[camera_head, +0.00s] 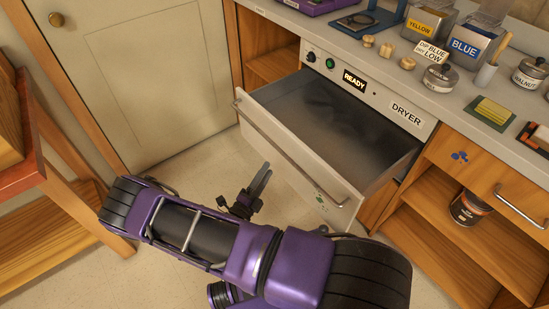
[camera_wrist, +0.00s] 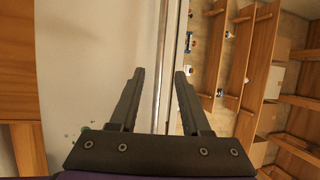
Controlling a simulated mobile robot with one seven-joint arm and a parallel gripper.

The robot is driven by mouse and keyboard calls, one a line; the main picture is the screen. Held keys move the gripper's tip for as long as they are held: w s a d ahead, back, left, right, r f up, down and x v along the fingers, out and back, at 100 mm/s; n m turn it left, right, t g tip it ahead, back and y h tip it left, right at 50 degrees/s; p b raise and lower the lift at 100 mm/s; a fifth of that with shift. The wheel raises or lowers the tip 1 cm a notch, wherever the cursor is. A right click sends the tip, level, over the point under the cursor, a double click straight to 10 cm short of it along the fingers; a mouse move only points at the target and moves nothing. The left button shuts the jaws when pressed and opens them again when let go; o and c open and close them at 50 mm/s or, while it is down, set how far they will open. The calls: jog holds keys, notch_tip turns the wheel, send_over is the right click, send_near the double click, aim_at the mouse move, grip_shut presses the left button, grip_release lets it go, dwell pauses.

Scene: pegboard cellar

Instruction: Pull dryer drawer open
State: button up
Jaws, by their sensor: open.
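The dryer drawer (camera_head: 330,209) stands pulled out from under the panel marked DRYER (camera_head: 407,113), and its dark interior shows. A long metal handle bar (camera_head: 298,163) runs along its pale front. My gripper (camera_head: 263,176) is in front of the drawer front, low beside the handle, with its fingers apart and empty. In the wrist view, my gripper (camera_wrist: 158,78) has the handle bar (camera_wrist: 162,50) running between its two open fingers. The bar touches neither finger visibly; the depth between them is hard to judge.
A closed cream door (camera_head: 150,75) is at the back left. A wooden shelf unit (camera_head: 55,210) stands at the left. Open shelves with a can (camera_head: 470,208) are at the right. Labelled tins and jars, including BLUE (camera_head: 468,50), stand on the counter. Some floor (camera_head: 205,160) is clear.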

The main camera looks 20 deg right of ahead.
jog(key=v, duration=0.8)
dwell(0.4)
